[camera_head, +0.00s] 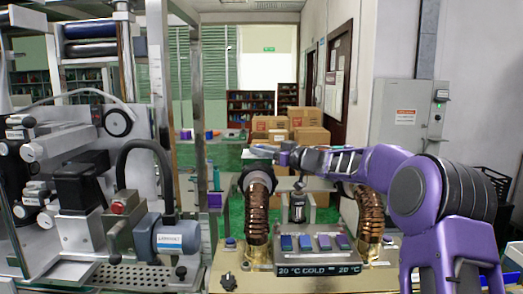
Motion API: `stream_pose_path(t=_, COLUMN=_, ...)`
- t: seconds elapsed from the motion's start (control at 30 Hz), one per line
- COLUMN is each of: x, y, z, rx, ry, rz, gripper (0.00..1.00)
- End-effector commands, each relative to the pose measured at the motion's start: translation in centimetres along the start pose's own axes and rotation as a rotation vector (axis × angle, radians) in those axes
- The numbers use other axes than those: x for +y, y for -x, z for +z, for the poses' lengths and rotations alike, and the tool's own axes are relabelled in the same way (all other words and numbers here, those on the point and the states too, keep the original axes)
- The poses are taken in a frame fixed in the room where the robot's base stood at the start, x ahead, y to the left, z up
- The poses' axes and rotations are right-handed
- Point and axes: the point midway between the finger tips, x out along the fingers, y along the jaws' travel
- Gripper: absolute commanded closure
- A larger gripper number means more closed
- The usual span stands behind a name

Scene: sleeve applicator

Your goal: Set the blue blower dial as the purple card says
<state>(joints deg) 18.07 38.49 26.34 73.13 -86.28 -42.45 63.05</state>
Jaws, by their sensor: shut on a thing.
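I cannot pick out the blue blower dial for certain. A small bluish knob (230,242) sits left of the console.
A black knob (228,281) is on the front left of the bench. A large metal machine with a grey-blue motor (175,238) fills the left. Cardboard boxes (308,135) stand behind.

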Motion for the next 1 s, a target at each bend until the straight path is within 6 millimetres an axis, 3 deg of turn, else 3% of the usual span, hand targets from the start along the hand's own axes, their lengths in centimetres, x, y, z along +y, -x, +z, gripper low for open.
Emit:
stream_pose_path(t=0.5, x=0.45, y=-0.14, z=0.01, rx=0.0, ry=0.002, rz=-0.262, gripper=1.0)
stream_pose_path(t=1.0, x=0.49, y=-0.13, z=-0.1, rx=0.001, ry=0.001, rz=-0.319, gripper=1.0)
